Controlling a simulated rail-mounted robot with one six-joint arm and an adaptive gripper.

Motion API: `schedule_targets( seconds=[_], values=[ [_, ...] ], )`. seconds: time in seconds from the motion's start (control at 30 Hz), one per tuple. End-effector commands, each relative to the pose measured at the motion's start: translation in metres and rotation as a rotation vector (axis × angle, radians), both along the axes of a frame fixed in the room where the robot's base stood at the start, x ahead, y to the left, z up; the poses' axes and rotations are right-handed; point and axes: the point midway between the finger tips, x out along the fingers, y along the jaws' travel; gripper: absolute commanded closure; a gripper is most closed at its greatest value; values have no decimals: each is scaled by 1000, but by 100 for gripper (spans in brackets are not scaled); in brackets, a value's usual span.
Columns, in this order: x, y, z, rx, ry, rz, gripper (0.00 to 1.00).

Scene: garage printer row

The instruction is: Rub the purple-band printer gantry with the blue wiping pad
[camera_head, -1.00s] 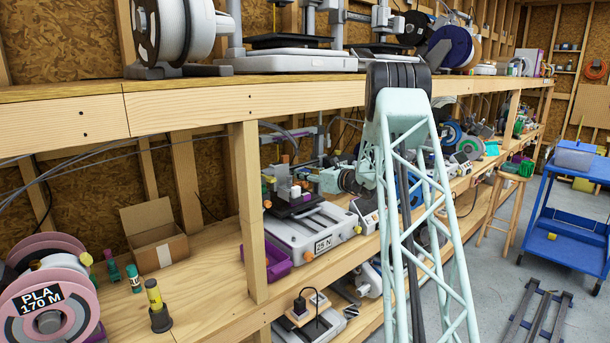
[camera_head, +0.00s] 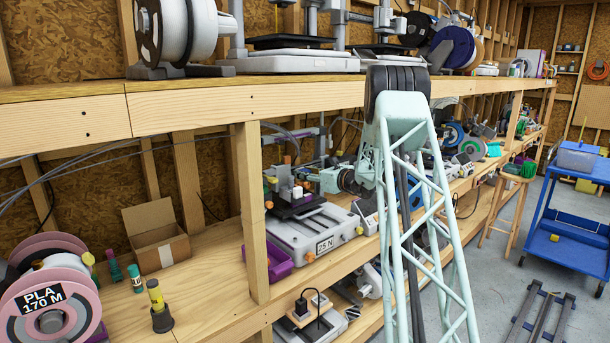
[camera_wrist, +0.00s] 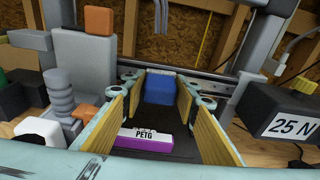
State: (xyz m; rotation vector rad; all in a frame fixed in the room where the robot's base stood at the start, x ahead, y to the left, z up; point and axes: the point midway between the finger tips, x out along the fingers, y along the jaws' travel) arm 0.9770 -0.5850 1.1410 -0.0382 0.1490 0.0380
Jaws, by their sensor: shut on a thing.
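My gripper (camera_wrist: 160,100) has its two yellow-lined fingers on either side of a blue block (camera_wrist: 160,88), which looks like the blue wiping pad. It holds the pad over a dark printer bed, in front of a grey horizontal gantry rail (camera_wrist: 225,75). I cannot tell whether the pad touches the rail. In the head view my gripper (camera_head: 322,180) reaches over a grey printer (camera_head: 310,237) marked 25 N on the middle shelf. The pad is not clear in the head view.
A purple-and-white PETG label (camera_wrist: 145,140) shows low between the fingers. A grey post with an orange block (camera_wrist: 98,20) stands at left; a 25 N box (camera_wrist: 280,120) is at right. A purple bin (camera_head: 275,265) sits beside the printer.

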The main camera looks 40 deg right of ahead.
Motion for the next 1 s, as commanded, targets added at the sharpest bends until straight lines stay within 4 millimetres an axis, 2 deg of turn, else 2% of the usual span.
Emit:
schedule_targets(
  seconds=[0.23, 0.8, 1.0],
  values=[
    [0, -4, 0, 0, -1, 0, 80],
    [-1, -33, 0, 0, 0, -1, 80],
    [-1, -36, 0, 0, 0, 0, 80]
  ],
)
